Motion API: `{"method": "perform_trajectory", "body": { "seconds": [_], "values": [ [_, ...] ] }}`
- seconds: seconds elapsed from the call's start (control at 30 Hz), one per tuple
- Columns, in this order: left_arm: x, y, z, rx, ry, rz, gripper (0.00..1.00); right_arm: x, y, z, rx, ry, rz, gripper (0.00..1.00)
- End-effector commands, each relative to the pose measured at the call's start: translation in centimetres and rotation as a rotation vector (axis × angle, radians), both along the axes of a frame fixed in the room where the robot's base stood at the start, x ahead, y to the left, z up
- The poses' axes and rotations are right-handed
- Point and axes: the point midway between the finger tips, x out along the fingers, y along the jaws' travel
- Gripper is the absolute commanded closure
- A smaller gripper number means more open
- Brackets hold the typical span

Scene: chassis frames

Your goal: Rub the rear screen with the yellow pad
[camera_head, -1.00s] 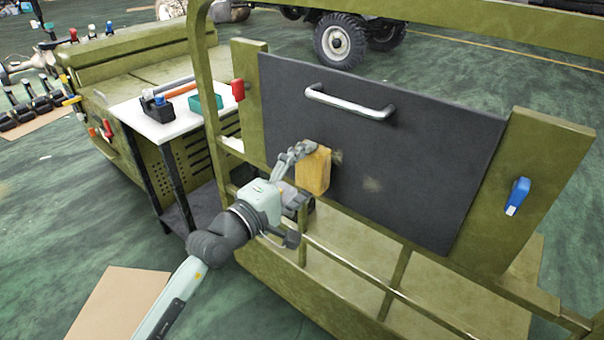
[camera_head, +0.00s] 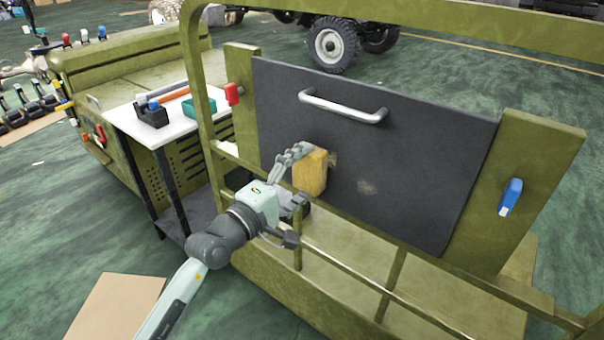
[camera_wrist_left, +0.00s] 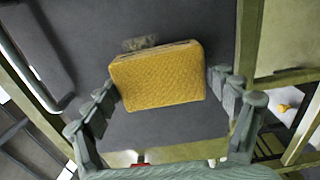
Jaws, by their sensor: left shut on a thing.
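The rear screen (camera_head: 415,130) is a dark grey panel with a metal handle (camera_head: 343,106) near its top, set between olive posts. It also fills much of the left wrist view (camera_wrist_left: 190,25). Two dusty smudges show on it, one beside the pad and one (camera_head: 367,187) further right. My left gripper (camera_head: 303,176) is shut on the yellow pad (camera_head: 311,172), which is at the screen's left part. In the left wrist view the pad (camera_wrist_left: 158,76) sits between the fingers, with a smudge (camera_wrist_left: 139,43) just past its edge. Whether pad and screen touch is unclear. My right gripper is not in view.
An olive frame rail (camera_head: 190,80) rises left of the screen, and lower rails (camera_head: 345,265) run below it. A blue latch (camera_head: 510,196) and a red latch (camera_head: 232,94) sit on the side posts. A white-topped table (camera_head: 135,115) with small bins stands left.

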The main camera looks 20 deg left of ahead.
Motion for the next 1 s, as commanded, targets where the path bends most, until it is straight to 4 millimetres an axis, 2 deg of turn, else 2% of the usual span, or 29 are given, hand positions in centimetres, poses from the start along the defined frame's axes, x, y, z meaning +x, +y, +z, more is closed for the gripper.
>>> {"method": "perform_trajectory", "body": {
  "seconds": [0.7, 1.0],
  "values": [
    [1.0, -0.6, 0.1, -0.001, 0.0, -0.001, 0.53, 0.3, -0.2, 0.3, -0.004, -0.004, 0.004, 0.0],
    [0.1, -2.7, 0.0, -0.003, 0.0, -0.001, 0.53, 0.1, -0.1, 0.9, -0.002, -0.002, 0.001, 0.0]
  ]
}}
